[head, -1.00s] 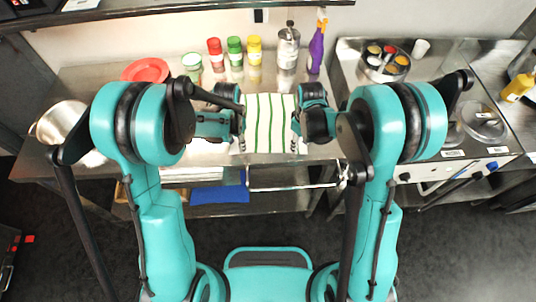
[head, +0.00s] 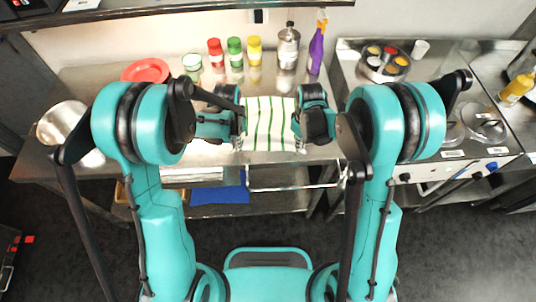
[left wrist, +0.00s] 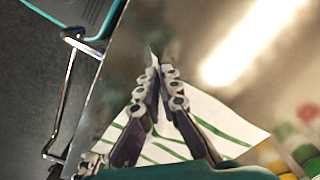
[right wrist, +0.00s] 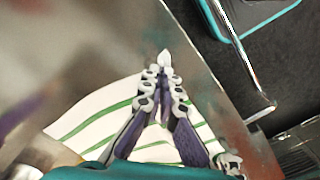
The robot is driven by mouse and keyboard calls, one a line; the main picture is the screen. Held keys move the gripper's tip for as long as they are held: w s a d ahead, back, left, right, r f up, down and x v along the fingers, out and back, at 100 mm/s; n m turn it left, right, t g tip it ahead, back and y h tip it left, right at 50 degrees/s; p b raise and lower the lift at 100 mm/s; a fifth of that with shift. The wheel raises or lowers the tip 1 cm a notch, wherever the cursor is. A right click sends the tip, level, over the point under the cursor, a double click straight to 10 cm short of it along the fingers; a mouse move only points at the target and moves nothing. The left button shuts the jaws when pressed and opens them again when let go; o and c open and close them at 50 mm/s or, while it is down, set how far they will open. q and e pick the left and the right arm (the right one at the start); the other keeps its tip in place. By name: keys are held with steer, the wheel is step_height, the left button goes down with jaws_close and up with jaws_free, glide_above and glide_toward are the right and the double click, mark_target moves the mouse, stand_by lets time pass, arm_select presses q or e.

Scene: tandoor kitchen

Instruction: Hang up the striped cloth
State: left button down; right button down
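The striped cloth (head: 268,124), white with green stripes, lies spread on the steel counter near its front edge. My left gripper (head: 239,141) is at its left front corner. In the left wrist view my left gripper (left wrist: 156,68) has its fingertips together, with a bit of white cloth between and beyond them. My right gripper (head: 300,144) is at the right front corner. In the right wrist view my right gripper (right wrist: 164,68) has its fingertips together, with a small white cloth tip sticking out past them. A metal rail (head: 296,187) runs along the counter front, below the cloth.
Red, green and yellow bottles (head: 235,53), a steel bottle (head: 288,48) and a purple spray bottle (head: 317,48) stand behind the cloth. A red plate (head: 146,70) and metal pot (head: 62,122) are at left. A blue item (head: 220,190) lies on the lower shelf.

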stand_by(0.8)
